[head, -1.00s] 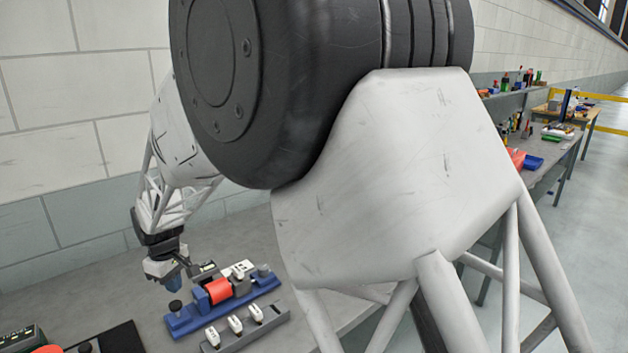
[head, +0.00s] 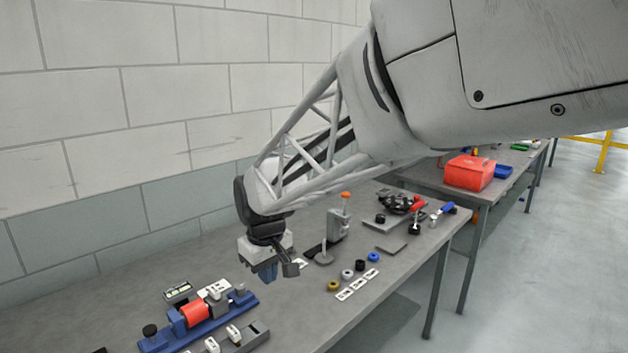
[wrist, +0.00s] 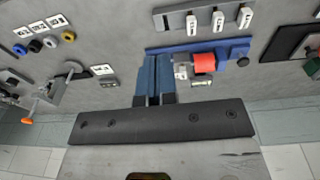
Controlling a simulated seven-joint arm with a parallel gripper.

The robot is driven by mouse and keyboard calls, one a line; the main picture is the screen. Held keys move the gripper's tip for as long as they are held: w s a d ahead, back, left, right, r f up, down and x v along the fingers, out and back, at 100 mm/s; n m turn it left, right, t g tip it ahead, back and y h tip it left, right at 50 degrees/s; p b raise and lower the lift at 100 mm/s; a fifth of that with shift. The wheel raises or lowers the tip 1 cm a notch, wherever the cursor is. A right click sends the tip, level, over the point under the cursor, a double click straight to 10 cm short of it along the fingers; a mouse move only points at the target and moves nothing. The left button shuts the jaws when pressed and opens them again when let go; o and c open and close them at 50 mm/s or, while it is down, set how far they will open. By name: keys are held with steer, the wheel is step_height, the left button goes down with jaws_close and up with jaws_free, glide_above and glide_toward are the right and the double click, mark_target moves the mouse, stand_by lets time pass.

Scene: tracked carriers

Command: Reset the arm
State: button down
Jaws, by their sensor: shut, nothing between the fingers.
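My gripper (head: 265,272) hangs over the grey workbench (head: 300,318), pointing down, with its blue fingers together and nothing between them. In the wrist view the gripper (wrist: 154,62) shows the two blue fingers side by side. The blue fixture (head: 158,343) with a red cylinder (head: 194,314) lies to the left of the gripper in the head view. The fingers appear clear of it.
A grey rack (head: 257,333) with white pieces stands in front of the fixture. Right of the gripper are a grey stand with an orange top (head: 338,222), several coloured rings (head: 373,257) and white label cards (head: 357,284). A red box (head: 469,172) is on another table.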

steer(key=s+d+r+m+t, duration=0.1)
steer(key=s+d+r+m, duration=0.1)
steer(key=s+d, duration=0.5)
steer(key=s+d+r+m, duration=0.1)
steer(key=s+d+m, duration=0.25)
steer(key=d, duration=0.75)
steer(key=s+d+f+m, duration=0.2)
steer(key=s+d+m, duration=0.1)
steer(key=s+d, duration=0.7)
steer(key=shift+s+t, duration=0.3)
steer(key=shift+s, duration=1.55)
steer(key=shift+d+m+h, duration=0.1)
steer(key=shift+m+h, duration=0.15)
steer(key=shift+h, duration=0.05)
